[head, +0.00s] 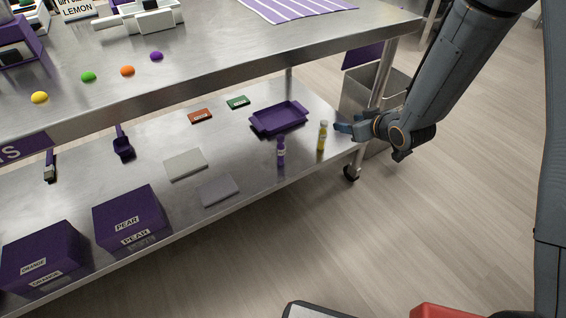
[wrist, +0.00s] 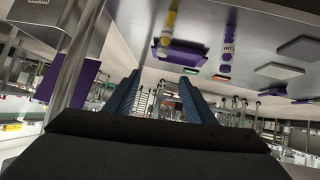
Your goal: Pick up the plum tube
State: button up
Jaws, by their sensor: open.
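The plum tube (head: 281,151) is a small purple tube with a pale label band. It stands upright on the lower steel shelf, in front of the purple tray. A yellow tube (head: 322,136) stands to its right, between it and my gripper (head: 345,129). My gripper is at the right end of the lower shelf, near the table leg, open and empty. In the wrist view, the plum tube (wrist: 228,45) appears upper right and the yellow tube (wrist: 169,25) upper middle, both beyond my blue fingers (wrist: 158,97).
The purple tray (head: 279,119) lies behind the tubes. The steel upper top (head: 200,62) overhangs the shelf. A table leg (head: 381,75) and a grey bin (head: 357,90) are close to my arm. Purple boxes (head: 131,217) and flat grey slabs (head: 186,164) lie to the left.

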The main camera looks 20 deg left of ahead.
jog(key=a+f+n+y+b, duration=0.2)
jog(key=a+f+y+b, duration=0.35)
jog(key=a+f, duration=0.45)
jog(key=n+g+y+b, duration=0.2)
jog(key=y+b, duration=0.2)
jog(key=b, duration=0.2)
send_near(284, 150)
jog(key=x, duration=0.2)
jog(key=w+x, duration=0.1)
jog(key=x, duration=0.1)
jog(key=shift+s+d+f, duration=0.1)
jog(key=shift+d+f, duration=0.05)
jog(key=shift+d, duration=0.1)
jog(key=shift+s+a+f, duration=0.1)
jog(key=shift+s+a, duration=0.1)
jog(key=shift+a, duration=0.35)
jog(key=shift+x, duration=0.85)
jog(key=b+x, duration=0.3)
jog(key=x, duration=0.1)
jog(key=shift+a, duration=0.25)
jog(key=shift+w+a, duration=0.3)
jog(key=shift+a, duration=0.1)
jog(key=shift+c, duration=0.5)
